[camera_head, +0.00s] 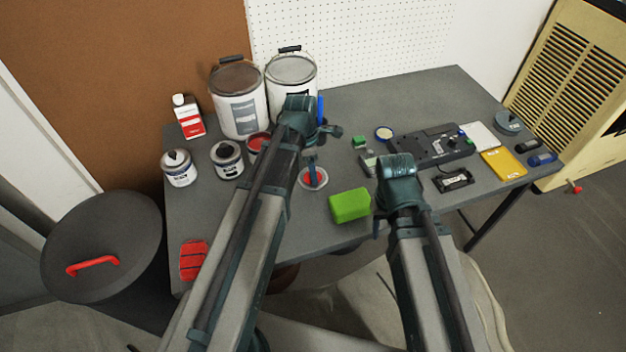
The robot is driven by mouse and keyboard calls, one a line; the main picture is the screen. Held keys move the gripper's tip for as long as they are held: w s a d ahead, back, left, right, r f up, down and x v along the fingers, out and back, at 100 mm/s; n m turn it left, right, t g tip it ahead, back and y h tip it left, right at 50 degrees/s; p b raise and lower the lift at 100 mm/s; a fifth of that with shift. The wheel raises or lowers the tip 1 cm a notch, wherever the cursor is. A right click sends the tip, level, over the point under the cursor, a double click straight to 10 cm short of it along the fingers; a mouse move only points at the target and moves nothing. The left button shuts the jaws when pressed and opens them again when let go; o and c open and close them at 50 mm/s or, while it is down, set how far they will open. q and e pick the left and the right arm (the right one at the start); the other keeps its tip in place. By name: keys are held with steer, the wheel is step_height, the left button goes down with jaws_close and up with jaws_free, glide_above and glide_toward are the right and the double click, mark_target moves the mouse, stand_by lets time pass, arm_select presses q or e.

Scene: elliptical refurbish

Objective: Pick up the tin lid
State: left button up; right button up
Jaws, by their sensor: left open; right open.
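The tin lid (321,184) appears to be the round, pale-rimmed disc with a red middle, lying flat on the grey table. My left gripper (316,150) is open above it. A dark finger hides part of the disc's middle; I cannot tell whether it touches. An open tin with red inside (257,141) stands to the left, partly hidden by my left arm. My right gripper (381,215) is at the table's front, right of the green block (350,205). Its fingertips are mostly hidden behind its own wrist, and I see nothing held in it.
Two large paint buckets (240,115) stand at the back left. Small tins (180,170) and a red-white bottle (188,118) stand left. A dark tool case (430,146) and yellow box (503,164) lie right. The table's back middle (390,95) is clear. A dark round bin (100,235) stands left.

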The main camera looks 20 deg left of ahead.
arm_select(q)
jaws_close()
steer(key=shift+r, duration=0.1)
stand_by(0.3)
step_height(320, 180, up, 10)
steer(key=p, duration=1)
steer(key=shift+s, duration=0.15)
